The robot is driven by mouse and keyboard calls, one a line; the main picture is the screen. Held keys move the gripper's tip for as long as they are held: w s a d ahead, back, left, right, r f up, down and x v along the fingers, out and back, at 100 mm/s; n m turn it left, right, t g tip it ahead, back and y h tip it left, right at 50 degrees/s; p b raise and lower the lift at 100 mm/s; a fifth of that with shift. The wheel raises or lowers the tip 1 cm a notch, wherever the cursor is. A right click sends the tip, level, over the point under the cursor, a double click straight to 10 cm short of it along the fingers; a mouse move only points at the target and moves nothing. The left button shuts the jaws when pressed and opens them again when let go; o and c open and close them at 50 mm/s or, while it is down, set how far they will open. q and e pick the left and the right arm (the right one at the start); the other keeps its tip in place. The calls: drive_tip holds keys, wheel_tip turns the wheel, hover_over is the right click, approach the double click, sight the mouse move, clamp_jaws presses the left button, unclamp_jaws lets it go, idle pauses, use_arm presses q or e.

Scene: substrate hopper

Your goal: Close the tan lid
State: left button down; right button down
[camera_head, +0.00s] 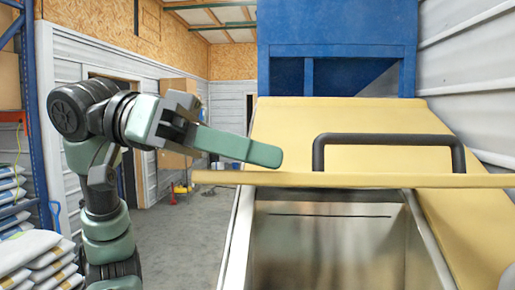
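The tan lid (290,125) is raised at a tilt over the steel hopper (330,240), with its near edge above the opening. A gap shows the bare metal inside. A black bar handle (388,139) is fixed on the lid's upper face. My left gripper (268,154) is at the lid's left side, left of the handle, with its green finger pointing right. The fingertip overlaps the lid in the picture; I cannot tell whether it touches. Only one finger shows clearly, so its opening is unclear. My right gripper is out of view.
A blue metal frame (337,25) stands behind the lid. A tan panel (465,235) slopes down at the hopper's right, near a white corrugated wall (470,75). White sacks (35,255) are stacked at the left. Grey floor (185,240) is free left of the hopper.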

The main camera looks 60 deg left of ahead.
use_arm(q)
wheel_tip(320, 180, down, 15)
drive_tip(key=s+d+m+b, duration=0.2)
drive_tip(key=b, duration=1.1)
drive_tip(key=shift+f+m+t+y, duration=0.2)
drive_tip(key=shift+m+t+y, duration=0.1)
drive_tip(key=shift+m+y, duration=0.1)
drive_tip(key=shift+w+d+r, duration=0.1)
drive_tip(key=shift+d, duration=0.05)
